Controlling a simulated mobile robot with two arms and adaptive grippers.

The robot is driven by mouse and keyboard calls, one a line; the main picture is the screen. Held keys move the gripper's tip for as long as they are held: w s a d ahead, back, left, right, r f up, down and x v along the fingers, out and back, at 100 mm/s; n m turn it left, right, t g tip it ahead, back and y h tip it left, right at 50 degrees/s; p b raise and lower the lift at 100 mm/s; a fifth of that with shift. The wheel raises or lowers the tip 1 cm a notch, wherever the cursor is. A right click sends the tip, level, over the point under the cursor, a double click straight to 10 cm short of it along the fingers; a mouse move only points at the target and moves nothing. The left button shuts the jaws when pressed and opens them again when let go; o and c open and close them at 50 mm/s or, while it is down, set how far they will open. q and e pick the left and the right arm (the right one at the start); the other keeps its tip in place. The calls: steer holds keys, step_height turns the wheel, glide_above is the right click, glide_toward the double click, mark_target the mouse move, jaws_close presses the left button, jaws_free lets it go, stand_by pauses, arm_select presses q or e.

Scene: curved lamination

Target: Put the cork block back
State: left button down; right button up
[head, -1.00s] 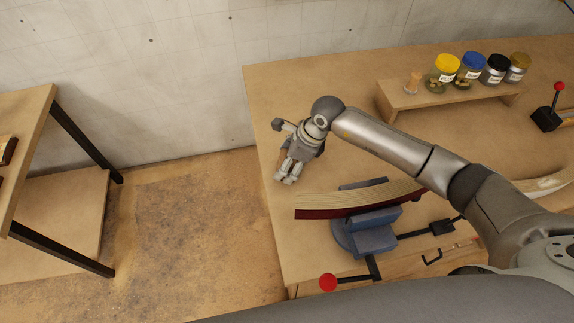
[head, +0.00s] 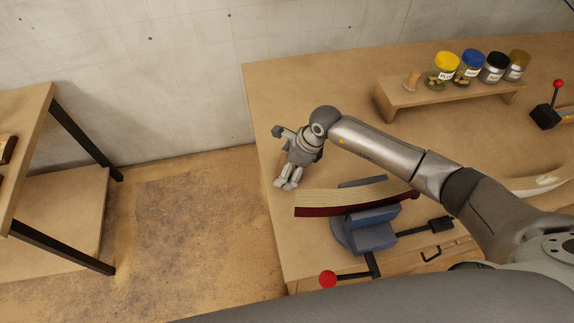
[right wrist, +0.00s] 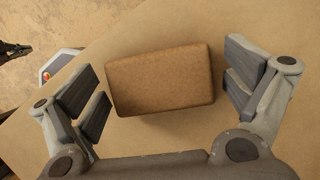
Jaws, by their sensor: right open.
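The cork block (right wrist: 160,80) is a brown rectangular block lying flat on the table in the right wrist view. My right gripper (right wrist: 167,88) is open, with one finger pair on each side of the block and gaps between. In the head view my right gripper (head: 286,184) points down at the table's left end, just beyond the curved strip. My left gripper is not seen in the head view.
A curved laminated strip (head: 345,199) sits in a blue vise (head: 372,236) close to my right gripper. A red-knobbed handle (head: 328,279) sticks out at the table edge. A low wooden riser (head: 440,97) holds several jars. Bare table lies behind the gripper.

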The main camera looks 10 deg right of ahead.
steer(key=shift+r, duration=0.1)
steer(key=shift+r+p, duration=0.2)
steer(key=shift+p, duration=0.1)
steer(key=shift+d+r+b, duration=0.25)
steer(key=shift+r+b, duration=0.05)
steer(key=b+v, duration=0.2)
steer(key=v, duration=0.9)
steer(key=shift+b, duration=0.4)
steer(key=shift+r, duration=0.2)
